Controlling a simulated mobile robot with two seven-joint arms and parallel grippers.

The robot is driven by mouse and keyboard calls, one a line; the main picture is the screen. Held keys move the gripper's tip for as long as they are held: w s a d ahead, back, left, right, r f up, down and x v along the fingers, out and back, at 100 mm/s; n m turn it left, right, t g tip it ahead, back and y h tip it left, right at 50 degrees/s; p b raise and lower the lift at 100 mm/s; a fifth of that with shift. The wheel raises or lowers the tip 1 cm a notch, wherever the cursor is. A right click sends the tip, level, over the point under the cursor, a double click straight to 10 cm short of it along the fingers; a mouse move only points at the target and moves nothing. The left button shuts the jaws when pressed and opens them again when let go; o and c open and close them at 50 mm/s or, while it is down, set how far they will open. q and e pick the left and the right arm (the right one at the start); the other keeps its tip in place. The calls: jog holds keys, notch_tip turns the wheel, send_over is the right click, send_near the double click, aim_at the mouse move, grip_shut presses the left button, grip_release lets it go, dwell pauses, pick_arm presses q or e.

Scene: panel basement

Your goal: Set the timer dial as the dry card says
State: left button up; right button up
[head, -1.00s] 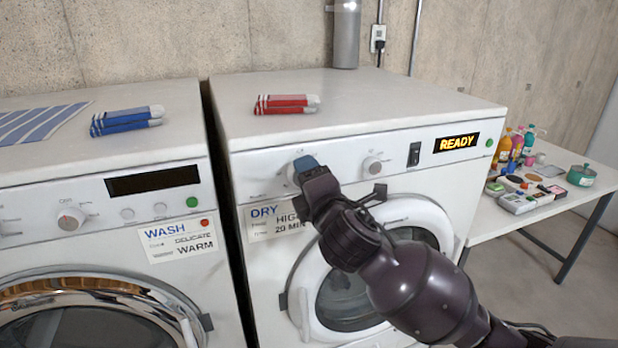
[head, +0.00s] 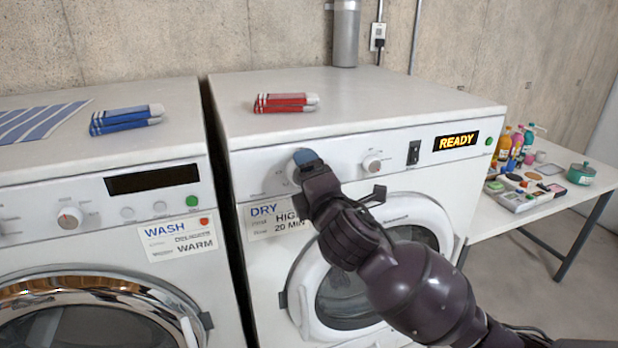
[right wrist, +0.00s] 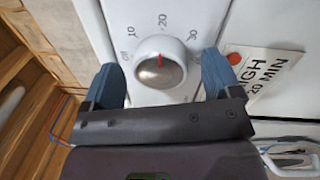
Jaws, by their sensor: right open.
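The timer dial (right wrist: 160,70) is a white knob with a silvery face, on the dryer's front panel. In the right wrist view its red mark points at the 20 printed beside it. My right gripper (right wrist: 165,85) is open, with one blue fingertip on each side of the dial; I cannot tell whether either touches it. In the head view this gripper (head: 308,160) covers most of the dial. The dry card (head: 265,219) reads DRY, HIGH and 20 MIN; my gripper partly hides it, and it also shows in the right wrist view (right wrist: 268,65). My left gripper is not in view.
The dryer also has a second dial (head: 372,163), a dark switch (head: 413,153) and a READY display (head: 456,142). The washer (head: 70,190) stands left with a WASH card (head: 180,238). A table (head: 500,225) with bottles is at right.

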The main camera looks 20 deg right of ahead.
jog(key=s+b, duration=0.1)
jog(key=s, duration=0.9)
jog(key=shift+s+d+f, duration=0.2)
jog(key=shift+s+f, duration=0.2)
jog(key=shift+f, duration=0.05)
